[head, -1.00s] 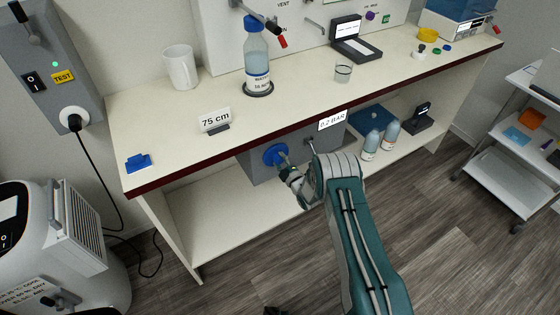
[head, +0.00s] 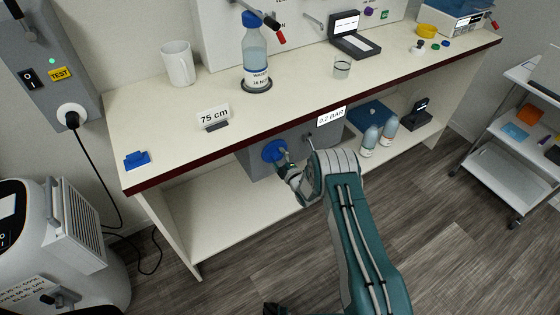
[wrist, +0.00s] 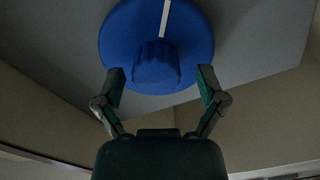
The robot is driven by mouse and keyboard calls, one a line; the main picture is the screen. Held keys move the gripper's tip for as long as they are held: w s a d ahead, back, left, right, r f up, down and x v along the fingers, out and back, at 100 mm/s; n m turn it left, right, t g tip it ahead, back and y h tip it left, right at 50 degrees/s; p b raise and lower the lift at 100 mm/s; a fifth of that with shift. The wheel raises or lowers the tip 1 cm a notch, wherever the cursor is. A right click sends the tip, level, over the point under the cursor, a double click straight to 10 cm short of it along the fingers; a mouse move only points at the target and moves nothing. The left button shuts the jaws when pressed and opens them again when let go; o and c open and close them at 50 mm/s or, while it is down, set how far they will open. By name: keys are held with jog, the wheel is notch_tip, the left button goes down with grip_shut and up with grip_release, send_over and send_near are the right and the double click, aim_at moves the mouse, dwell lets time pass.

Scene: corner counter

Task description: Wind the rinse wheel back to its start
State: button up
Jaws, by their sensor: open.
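The rinse wheel is a round blue disc (wrist: 195,35) with a raised blue hub and a white stripe running from the hub up to the rim. It sits on the face of a grey box (wrist: 270,35) under the counter. In the head view the wheel (head: 271,150) shows at the box's front, partly covered by my arm. My gripper (wrist: 160,90) is open, with one finger on each side of the hub, near the wheel's lower edge. I cannot tell whether the fingers touch it. In the head view my gripper (head: 284,163) is small and partly hidden.
The counter (head: 290,100) with a dark red edge overhangs the box. A 0.2 BAR label (head: 331,116) hangs at its front edge. A small lever (head: 311,141) sticks out right of the wheel. Two bottles (head: 378,135) stand on the lower shelf; shelf left of the box is clear.

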jog(key=v, duration=1.1)
jog(key=shift+s+d, duration=0.2)
jog(key=shift+s, duration=0.1)
jog(key=shift+f, duration=0.1)
